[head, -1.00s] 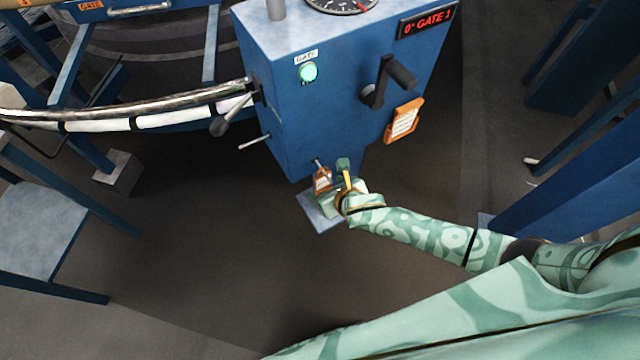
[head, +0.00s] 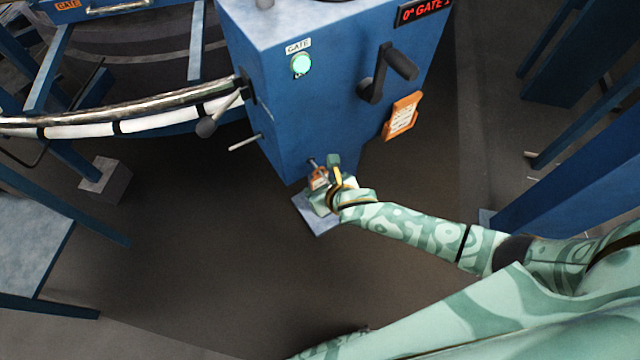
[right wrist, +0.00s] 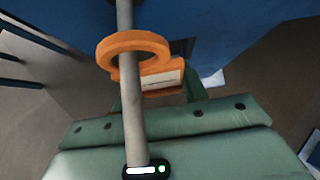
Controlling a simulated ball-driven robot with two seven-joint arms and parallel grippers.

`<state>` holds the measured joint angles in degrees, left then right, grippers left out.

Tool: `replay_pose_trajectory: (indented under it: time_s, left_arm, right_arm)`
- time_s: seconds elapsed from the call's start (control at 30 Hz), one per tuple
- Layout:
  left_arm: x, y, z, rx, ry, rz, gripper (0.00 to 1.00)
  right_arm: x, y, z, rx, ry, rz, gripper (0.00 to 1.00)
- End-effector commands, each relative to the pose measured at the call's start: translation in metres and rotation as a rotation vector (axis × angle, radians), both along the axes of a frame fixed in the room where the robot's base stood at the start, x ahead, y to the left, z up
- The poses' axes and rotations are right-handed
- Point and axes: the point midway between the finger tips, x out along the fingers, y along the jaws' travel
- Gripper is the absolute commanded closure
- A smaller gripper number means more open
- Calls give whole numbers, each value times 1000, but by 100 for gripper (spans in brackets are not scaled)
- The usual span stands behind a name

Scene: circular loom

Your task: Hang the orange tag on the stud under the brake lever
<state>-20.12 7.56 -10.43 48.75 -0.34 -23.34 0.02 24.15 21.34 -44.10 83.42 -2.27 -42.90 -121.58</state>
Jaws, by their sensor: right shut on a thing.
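The orange tag (head: 319,180) is at the lower edge of the blue cabinet, beside a short grey stud (head: 313,163). My right gripper (head: 330,180) is there too, shut on the tag. In the right wrist view the tag's orange ring (right wrist: 135,37) appears to be around a grey rod (right wrist: 127,100), and its pale label lies behind the rod, by the green fingers. A lever with a dark knob (head: 206,127) sticks out of the cabinet's left side, above and left of the stud; I cannot tell for sure that it is the brake lever. My left gripper is out of view.
The blue cabinet (head: 310,110) carries a green GATE light (head: 301,65), a black crank (head: 375,85) and an orange placard (head: 401,117). A thin pale rod (head: 245,142) juts from its left side. A curved rail (head: 150,105) runs left. Open floor lies below.

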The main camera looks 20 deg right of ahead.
Motion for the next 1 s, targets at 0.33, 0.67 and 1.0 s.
replay_pose_trajectory:
  time_s: [0.33,0.67,1.0]
  left_arm:
    - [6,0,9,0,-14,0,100]
    - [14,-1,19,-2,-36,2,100]
    - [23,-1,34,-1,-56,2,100]
  right_arm:
    - [-8,-2,6,-1,-1,0,84]
    - [-25,-5,10,-1,-1,0,84]
    - [-60,-12,12,-1,-1,0,84]
